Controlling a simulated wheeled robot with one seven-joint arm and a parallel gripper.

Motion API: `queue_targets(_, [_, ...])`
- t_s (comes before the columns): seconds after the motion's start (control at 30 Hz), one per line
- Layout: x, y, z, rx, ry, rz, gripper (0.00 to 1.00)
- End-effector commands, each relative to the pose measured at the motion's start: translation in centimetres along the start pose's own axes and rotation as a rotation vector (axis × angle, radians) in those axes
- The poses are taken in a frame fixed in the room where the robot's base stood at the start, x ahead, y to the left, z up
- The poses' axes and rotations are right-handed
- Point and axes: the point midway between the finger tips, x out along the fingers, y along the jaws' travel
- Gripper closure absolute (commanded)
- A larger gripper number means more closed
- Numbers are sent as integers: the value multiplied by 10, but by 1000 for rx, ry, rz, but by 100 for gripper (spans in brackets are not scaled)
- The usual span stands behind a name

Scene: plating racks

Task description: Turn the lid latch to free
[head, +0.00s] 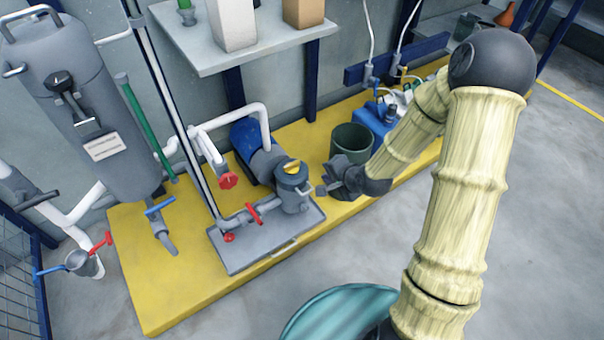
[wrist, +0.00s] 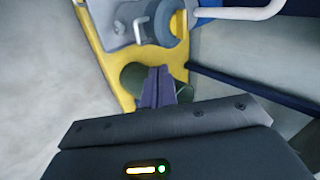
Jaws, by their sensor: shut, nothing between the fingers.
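A grey round pot with a lid (head: 292,178) stands on the grey tray on the yellow platform, in the middle of the head view. A yellow piece (head: 291,167) sits on top of the lid; I cannot tell for sure that it is the latch. A pale bent handle (head: 306,191) sticks out from the pot's right side. My gripper (head: 322,189) is just right of the pot, its tips close to that handle; contact cannot be told. In the wrist view my gripper (wrist: 158,72) is shut and empty, with the pot (wrist: 122,22) beyond the fingertips.
A dark green bucket (head: 352,143) stands right behind my gripper. Pipes with red valve handles (head: 254,213) lie left of the pot. A blue motor (head: 245,138) and a white pipe (head: 265,120) are behind it. A shelf (head: 200,45) overhangs the back.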

Motion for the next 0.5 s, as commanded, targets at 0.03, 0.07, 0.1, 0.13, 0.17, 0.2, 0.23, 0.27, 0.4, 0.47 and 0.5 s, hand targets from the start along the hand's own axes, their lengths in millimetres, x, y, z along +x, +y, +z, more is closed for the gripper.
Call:
queue_targets(0.03, [10, 3, 2, 48, -8, -29, 100])
queue_targets(0.07, [13, 2, 2, 70, -11, -43, 100])
queue_targets(0.1, [15, 0, 3, 92, -13, -58, 100])
queue_targets(0.13, [16, 0, 3, 103, -15, -65, 100])
queue_targets(0.17, [16, -1, 3, 109, -15, -69, 100])
queue_targets(0.2, [16, -2, 3, 112, -15, -72, 100])
queue_targets(0.23, [16, -3, 3, 112, -15, -73, 100])
queue_targets(0.27, [16, -3, 3, 112, -15, -73, 100])
queue_targets(0.4, [15, -2, 3, 110, -14, -71, 100])
queue_targets(0.47, [16, -2, 3, 109, -14, -70, 100])
queue_targets(0.5, [17, -2, 3, 109, -14, -70, 100])
